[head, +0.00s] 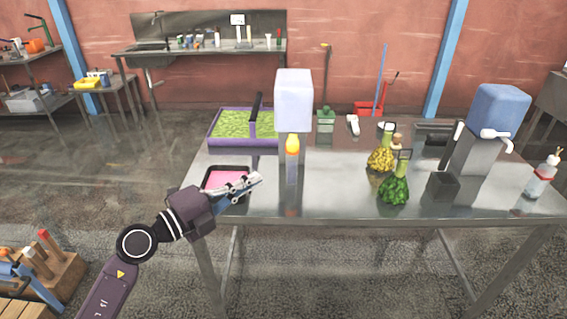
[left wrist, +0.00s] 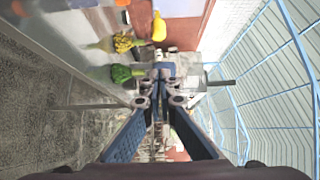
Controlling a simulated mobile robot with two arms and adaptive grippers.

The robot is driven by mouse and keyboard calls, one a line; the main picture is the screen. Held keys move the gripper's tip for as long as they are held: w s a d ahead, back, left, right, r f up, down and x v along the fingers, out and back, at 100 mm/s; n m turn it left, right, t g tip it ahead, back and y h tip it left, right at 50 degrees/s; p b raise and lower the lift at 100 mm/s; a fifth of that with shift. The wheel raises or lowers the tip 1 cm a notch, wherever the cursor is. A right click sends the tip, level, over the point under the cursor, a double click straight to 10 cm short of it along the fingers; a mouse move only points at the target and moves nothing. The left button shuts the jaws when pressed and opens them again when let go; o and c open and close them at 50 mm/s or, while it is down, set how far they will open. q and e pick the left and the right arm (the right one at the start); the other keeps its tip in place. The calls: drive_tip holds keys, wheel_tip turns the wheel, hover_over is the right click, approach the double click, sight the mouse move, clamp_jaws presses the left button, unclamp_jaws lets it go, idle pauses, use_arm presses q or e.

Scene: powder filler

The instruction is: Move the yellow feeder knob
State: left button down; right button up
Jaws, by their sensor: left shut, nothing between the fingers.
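The yellow feeder knob (head: 292,145) sits at the front of a powder filler with a pale box-shaped hopper (head: 294,100), near the left part of the metal table. A yellow rounded part, which looks like the knob (left wrist: 159,27), shows at the top of the left wrist view. My left gripper (head: 257,180) is shut and empty, to the left of the filler and lower than the knob in the head view, apart from it. Its closed fingers also show in the left wrist view (left wrist: 162,82). My right gripper is not in view.
A pink-filled black tray (head: 207,177) lies behind my left gripper. A purple-rimmed green tray (head: 213,138) is farther back. Yellow (head: 380,160) and green (head: 394,190) flasks stand right of the filler. A blue-topped machine (head: 498,108) and a bottle (head: 541,180) are at the right.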

use_arm(q)
drive_tip(key=p, duration=0.2)
approach(297, 149)
drive_tip(key=d, duration=0.4)
drive_tip(key=w, duration=0.4)
drive_tip(key=shift+r, duration=0.1)
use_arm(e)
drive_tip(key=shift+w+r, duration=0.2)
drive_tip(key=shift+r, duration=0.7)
